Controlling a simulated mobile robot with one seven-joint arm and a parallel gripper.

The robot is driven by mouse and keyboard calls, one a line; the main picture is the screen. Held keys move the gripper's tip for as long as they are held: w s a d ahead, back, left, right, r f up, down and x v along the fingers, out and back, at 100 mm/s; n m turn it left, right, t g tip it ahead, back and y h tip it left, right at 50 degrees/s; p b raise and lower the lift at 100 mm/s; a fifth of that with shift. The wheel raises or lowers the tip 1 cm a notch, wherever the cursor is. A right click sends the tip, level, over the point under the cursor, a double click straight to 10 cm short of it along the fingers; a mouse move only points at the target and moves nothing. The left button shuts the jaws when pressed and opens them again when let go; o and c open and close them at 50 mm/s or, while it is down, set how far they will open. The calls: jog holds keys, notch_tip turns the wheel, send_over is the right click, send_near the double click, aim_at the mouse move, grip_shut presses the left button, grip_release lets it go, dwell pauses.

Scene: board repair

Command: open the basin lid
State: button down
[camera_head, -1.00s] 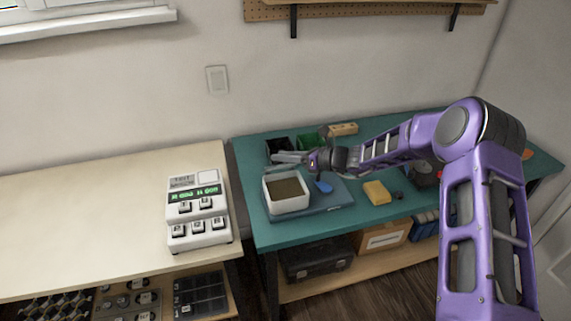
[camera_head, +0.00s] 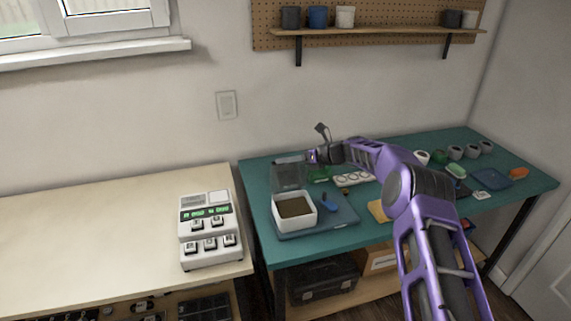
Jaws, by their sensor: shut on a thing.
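The basin (camera_head: 294,210) is a white square tub with a brown inside. It sits on a blue-grey mat (camera_head: 342,214) at the left of the teal table. A see-through grey panel, apparently the basin lid (camera_head: 289,180), stands up behind the basin, and the basin's top is uncovered. My gripper (camera_head: 322,131) is above and to the right of this panel, with its end pointing up. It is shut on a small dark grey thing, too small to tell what. I see a gap between the gripper and the panel.
A blue tool (camera_head: 328,204) lies right of the basin. A green bin (camera_head: 318,174) and a pale block with round holes (camera_head: 353,180) are behind. A yellow sponge (camera_head: 377,211) is partly hidden by my arm. Several cups stand at the back right. A grey-white keyed device (camera_head: 209,230) stands on the left table.

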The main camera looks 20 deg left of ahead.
jog(key=shift+w+d+f+m, duration=0.1)
jog(key=shift+w+f+m, duration=0.2)
jog(key=shift+f, duration=0.45)
jog(key=c, duration=0.6)
grip_release()
jog(key=shift+c, duration=0.2)
jog(key=shift+r, duration=0.1)
jog(key=shift+a+r, duration=0.2)
jog(key=shift+r, duration=0.05)
jog(key=v, duration=1.7)
jog(key=shift+w+r, duration=0.15)
jog(key=shift+r, duration=0.2)
jog(key=shift+o, duration=0.2)
jog(key=shift+d, duration=0.1)
